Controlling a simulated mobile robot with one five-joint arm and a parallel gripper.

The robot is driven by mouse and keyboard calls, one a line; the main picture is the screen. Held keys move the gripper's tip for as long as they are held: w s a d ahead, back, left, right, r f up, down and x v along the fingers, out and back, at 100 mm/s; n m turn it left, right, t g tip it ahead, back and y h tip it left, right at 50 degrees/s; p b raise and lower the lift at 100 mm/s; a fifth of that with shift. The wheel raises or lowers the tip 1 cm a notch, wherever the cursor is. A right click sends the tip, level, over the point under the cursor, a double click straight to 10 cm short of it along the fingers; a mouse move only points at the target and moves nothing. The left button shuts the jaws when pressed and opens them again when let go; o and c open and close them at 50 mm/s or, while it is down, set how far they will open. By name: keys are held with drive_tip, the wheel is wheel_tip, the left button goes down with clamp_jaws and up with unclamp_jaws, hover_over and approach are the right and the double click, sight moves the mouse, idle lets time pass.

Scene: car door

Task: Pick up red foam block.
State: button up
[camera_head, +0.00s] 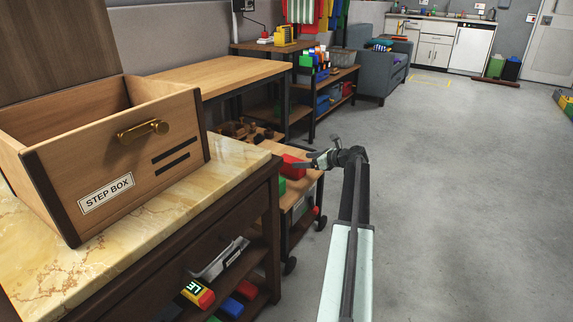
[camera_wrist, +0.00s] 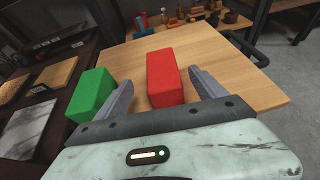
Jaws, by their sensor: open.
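The red foam block (camera_wrist: 166,77) lies on a light wooden tabletop (camera_wrist: 222,60) in the wrist view. In the head view the red block (camera_head: 292,165) shows beside my gripper's tip. My gripper (camera_wrist: 160,88) is open, with one grey finger on each side of the red block. My gripper (camera_head: 318,160) is seen from behind in the head view.
A green block (camera_wrist: 92,95) stands just left of the left finger. In the head view, a marble-topped cabinet (camera_head: 150,225) with a wooden step box (camera_head: 115,160) stands left. Open floor (camera_head: 460,200) lies to the right.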

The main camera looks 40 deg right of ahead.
sight(292, 160)
drive_tip(key=shift+b+x, duration=0.6)
drive_tip(key=shift+x, duration=0.9)
drive_tip(key=x, duration=0.1)
drive_tip(key=b+x, duration=0.1)
drive_tip(key=x, duration=0.1)
drive_tip(key=b+x, duration=0.1)
drive_tip(key=shift+w+d+f, duration=0.2)
drive_tip(key=shift+f, duration=0.25)
drive_tip(key=shift+w+a, duration=0.1)
drive_tip(key=shift+w, duration=0.15)
drive_tip(key=c, duration=1.5)
